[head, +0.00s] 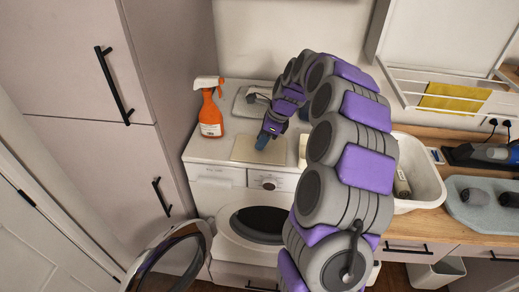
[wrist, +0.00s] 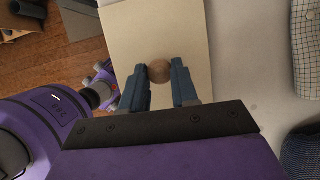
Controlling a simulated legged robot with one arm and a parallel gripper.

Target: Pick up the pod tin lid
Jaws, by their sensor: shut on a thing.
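The pod tin lid is a flat cream panel (head: 243,150) on or just above the front of the white machine's top in the head view. It also fills the upper middle of the wrist view as a pale panel (wrist: 140,30) with a round brown knob (wrist: 159,72). My gripper (wrist: 160,78) has its blue fingers on either side of the knob and is shut on it. In the head view my gripper (head: 264,142) points down over the lid and hides the knob. I cannot tell whether the lid is raised.
An orange spray bottle (head: 210,115) stands left of the lid. A grey-green flat item (head: 247,103) lies behind it. A white basin (head: 424,178) and a grey mat (head: 465,212) are on the wooden counter at right. The washer's round door (head: 205,240) hangs open at the front.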

